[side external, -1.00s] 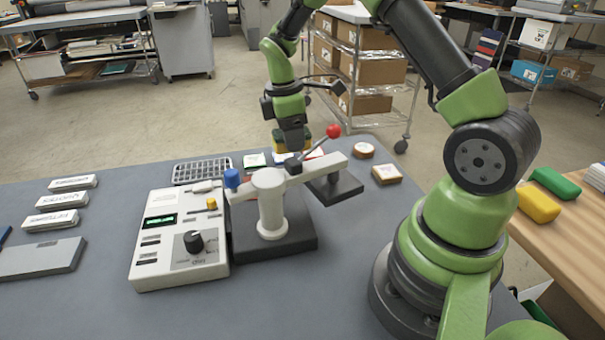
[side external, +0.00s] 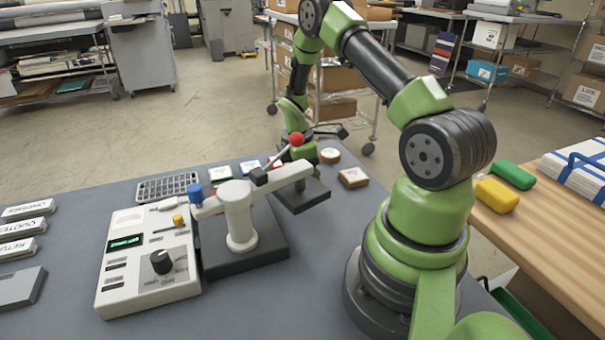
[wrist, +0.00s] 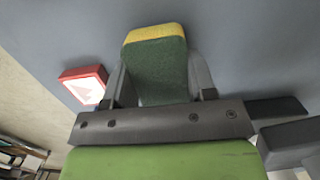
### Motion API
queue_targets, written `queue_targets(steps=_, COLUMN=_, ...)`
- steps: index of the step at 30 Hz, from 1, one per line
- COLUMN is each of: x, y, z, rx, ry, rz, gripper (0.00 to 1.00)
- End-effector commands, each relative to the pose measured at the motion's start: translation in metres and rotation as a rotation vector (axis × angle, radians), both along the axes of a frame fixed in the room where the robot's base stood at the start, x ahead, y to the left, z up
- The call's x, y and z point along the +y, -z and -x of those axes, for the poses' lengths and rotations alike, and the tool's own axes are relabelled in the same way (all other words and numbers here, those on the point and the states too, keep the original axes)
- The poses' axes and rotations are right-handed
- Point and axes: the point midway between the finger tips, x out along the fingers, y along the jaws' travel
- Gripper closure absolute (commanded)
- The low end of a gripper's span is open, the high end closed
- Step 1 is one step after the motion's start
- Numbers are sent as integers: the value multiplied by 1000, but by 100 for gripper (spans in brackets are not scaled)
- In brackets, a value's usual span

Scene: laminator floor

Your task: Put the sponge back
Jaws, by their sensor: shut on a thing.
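My gripper (wrist: 157,72) is shut on a sponge (wrist: 160,75) with a green face and a yellow edge, seen between the two grey fingers in the wrist view. Grey table surface shows past it; I cannot tell whether the sponge touches the table. In the side view my gripper (side external: 304,152) is at the far edge of the grey table, behind the red-knobbed lever (side external: 297,139). The lever hides most of it, and the sponge cannot be made out there.
A red-edged block (wrist: 84,84) lies close beside the sponge. A round piece (side external: 330,155) and a square brown piece (side external: 353,178) lie to the right. The lever press (side external: 238,215) and control box (side external: 150,262) stand in front. Yellow (side external: 497,195) and green (side external: 513,175) blocks lie on the wooden bench.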

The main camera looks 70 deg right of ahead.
Motion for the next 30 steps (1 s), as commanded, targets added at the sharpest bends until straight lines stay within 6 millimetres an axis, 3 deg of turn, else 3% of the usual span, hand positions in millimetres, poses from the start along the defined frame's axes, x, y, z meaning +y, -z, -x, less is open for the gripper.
queue_targets(steps=14, x=0, y=11, z=0, rx=-1, ry=1, rz=1, gripper=74)
queue_targets(steps=15, x=0, y=10, z=0, rx=-2, ry=1, rz=1, gripper=39)
queue_targets(steps=17, x=0, y=10, z=0, rx=-1, ry=1, rz=0, gripper=26)
queue_targets(steps=26, x=0, y=9, z=0, rx=-2, ry=0, rz=1, gripper=23)
queue_targets(steps=30, x=0, y=-4, z=-2, rx=-3, ry=0, rz=3, gripper=23)
